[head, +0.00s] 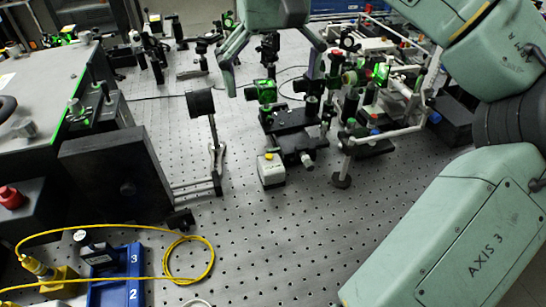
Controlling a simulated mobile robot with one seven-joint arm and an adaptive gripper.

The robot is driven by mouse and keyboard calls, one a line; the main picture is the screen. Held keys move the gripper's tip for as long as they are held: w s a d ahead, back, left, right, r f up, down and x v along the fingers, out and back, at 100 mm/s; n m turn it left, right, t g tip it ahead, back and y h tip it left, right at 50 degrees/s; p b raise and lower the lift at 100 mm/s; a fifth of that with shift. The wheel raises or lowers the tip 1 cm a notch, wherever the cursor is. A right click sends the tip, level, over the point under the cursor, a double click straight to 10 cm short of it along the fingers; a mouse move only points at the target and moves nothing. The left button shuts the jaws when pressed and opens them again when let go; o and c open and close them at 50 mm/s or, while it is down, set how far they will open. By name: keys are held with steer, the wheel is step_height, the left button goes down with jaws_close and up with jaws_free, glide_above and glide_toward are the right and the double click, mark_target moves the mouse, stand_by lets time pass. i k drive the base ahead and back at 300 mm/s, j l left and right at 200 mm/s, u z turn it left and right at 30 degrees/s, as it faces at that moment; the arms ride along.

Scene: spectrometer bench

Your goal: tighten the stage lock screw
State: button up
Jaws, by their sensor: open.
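My gripper (271,96) hangs from the top of the head view with its two fingers spread wide apart. It is open with nothing held. Between and below the fingers stands a black stage (293,120) with green-lit mounts on it. A small knob (307,160) sticks out at its lower front. I cannot tell which small part is the stage lock screw. The fingers overlap the upper part of the stage in the picture; whether they touch it cannot be told.
A black disc on a post (201,103) stands left. A white-framed assembly (390,130) stands right. A blue tray (116,278) and yellow cable (212,262) lie front left. The front-middle perforated bench (270,240) is clear.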

mark_target(326, 117)
steer(key=k+l, duration=0.75)
steer(key=l, duration=0.25)
steer(key=k+l, duration=0.4)
steer(key=l, duration=0.05)
